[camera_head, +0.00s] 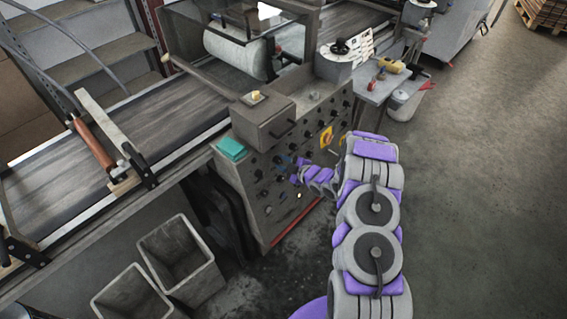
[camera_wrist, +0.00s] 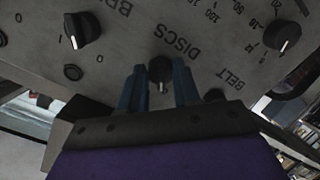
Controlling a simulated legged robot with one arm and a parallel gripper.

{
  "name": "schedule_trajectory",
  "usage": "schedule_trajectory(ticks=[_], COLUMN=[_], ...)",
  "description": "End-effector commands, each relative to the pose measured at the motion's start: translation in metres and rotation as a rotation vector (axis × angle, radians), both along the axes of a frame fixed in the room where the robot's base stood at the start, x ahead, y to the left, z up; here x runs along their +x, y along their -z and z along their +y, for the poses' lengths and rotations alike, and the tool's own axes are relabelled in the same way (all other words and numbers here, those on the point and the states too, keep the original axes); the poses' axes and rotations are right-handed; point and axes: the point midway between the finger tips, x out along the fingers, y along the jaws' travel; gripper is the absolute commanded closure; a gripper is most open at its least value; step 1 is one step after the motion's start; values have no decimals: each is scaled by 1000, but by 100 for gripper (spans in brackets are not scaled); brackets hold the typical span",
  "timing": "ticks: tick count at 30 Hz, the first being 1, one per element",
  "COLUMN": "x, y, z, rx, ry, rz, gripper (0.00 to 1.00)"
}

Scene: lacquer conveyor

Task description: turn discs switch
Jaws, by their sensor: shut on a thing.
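The discs switch (camera_wrist: 160,72) is a small black knob with a pale pointer mark, under the printed word DISCS in the wrist view. My gripper (camera_wrist: 160,88) has its two blue fingers on either side of the knob and is shut on it. In the head view my gripper (camera_head: 297,170) reaches the front of the grey control panel (camera_head: 262,160), and the knob there is too small to make out. The panel also fills much of the wrist view (camera_wrist: 120,45).
Other black knobs sit close by: one at the left (camera_wrist: 82,30) and one at the right (camera_wrist: 282,36), near the BELT label. The conveyor belt (camera_head: 60,185) runs to the left. Two grey bins (camera_head: 180,255) stand on the floor below. Open floor (camera_head: 480,180) lies to the right.

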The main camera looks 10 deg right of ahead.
Motion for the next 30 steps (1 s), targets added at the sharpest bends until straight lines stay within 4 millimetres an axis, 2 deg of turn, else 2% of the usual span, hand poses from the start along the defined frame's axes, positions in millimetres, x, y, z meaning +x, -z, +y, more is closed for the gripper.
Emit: schedule_trajectory(ticks=[2,14,30], x=[0,1,0], y=[0,-3,-2], z=[0,0,1], rx=[0,59,425], ry=[1,11,92], rz=[-1,42,308], gripper=[98,99,99])
